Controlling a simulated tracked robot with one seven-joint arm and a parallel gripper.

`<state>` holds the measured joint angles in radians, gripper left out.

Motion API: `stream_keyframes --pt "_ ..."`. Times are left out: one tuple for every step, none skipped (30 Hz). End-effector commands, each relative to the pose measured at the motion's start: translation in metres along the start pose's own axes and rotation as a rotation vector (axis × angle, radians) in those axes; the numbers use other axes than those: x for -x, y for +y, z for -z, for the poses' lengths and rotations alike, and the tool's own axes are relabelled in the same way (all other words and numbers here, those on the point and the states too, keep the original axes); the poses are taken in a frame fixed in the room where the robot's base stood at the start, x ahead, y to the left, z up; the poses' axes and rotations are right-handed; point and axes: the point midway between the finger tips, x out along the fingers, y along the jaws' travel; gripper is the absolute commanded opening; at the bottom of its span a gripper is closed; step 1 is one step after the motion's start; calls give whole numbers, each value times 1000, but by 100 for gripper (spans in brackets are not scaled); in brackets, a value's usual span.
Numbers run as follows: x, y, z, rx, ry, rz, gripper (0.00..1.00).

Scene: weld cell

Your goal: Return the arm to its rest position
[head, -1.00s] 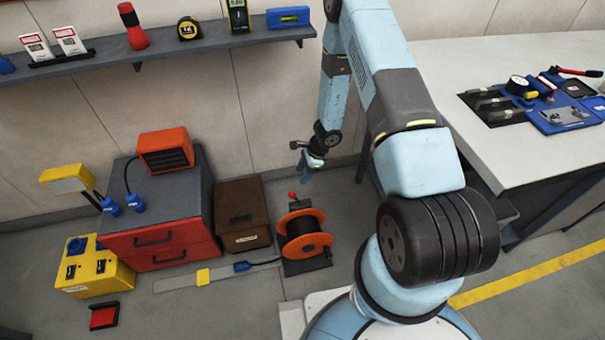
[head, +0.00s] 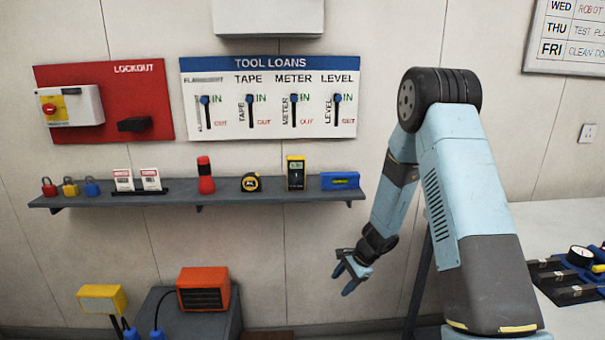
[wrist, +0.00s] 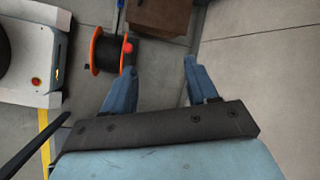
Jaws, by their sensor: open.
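My gripper (head: 346,276) is at the end of my light-blue arm, right of centre in the head view. It hangs in front of the wall, lower than the shelf, and touches nothing. The arm is bent, with its elbow high and its forearm slanting down to the left. In the wrist view my gripper (wrist: 158,80) has its two blue fingers spread apart with nothing between them. Bare grey floor shows past the fingertips.
A shelf (head: 225,196) holds a red flashlight, tape measure, meter and level. The tool loans board (head: 268,97) hangs above it. An orange heater (head: 203,289) is lower left. A workbench (head: 570,225) stands at right. A cable reel (wrist: 106,52) sits on the floor.

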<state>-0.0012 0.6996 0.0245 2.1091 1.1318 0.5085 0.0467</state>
Motion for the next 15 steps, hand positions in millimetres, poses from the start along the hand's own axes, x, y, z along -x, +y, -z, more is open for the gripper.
stream_keyframes --pt "18 -6 -7 36 4 11 58" --pt "27 -7 -11 59 6 13 58" --pt "39 -10 -17 87 9 18 58" --pt "49 -12 -21 109 12 21 58" --pt "58 -13 -25 131 14 24 58" --pt "69 -14 -31 159 17 27 58" --pt "78 -15 -35 181 21 29 58" --pt "87 -16 -39 202 24 32 58" --pt "99 -16 -45 231 29 34 58" --pt "108 -16 -49 251 32 36 58" --pt "116 -16 -53 273 36 37 58" --pt "128 -16 -59 301 43 38 58" --pt "136 -15 -63 321 47 39 58" --pt "144 -14 -67 342 52 40 58" --pt "155 -13 -73 370 58 41 58"
